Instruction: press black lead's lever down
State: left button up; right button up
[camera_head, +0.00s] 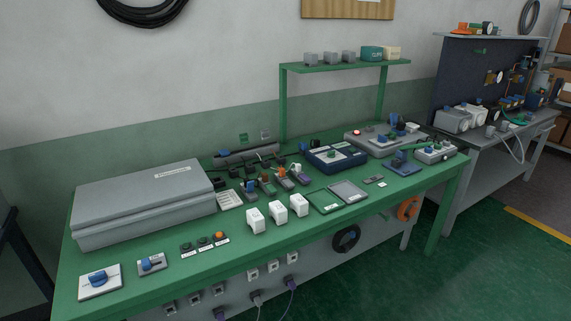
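A row of small lead connectors lies in the middle of the green bench. Neither of my grippers is in view.
A big grey case (145,205) stands left of the leads. White blocks (278,213), green and grey plates (347,191) and a dark blue box (337,158) surround them. A shelf (345,66) rises behind.

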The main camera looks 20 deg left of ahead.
aim_at(251, 184)
jog(key=i+u, duration=0.25)
jog(key=u, duration=0.2)
jog(key=i+l+u, duration=0.2)
jog(key=u, duration=0.2)
jog(key=i+l+u, duration=0.15)
jog(key=u, duration=0.3)
jog(key=i+l+u, duration=0.15)
jog(key=l+u, duration=0.25)
jog(key=j, duration=0.1)
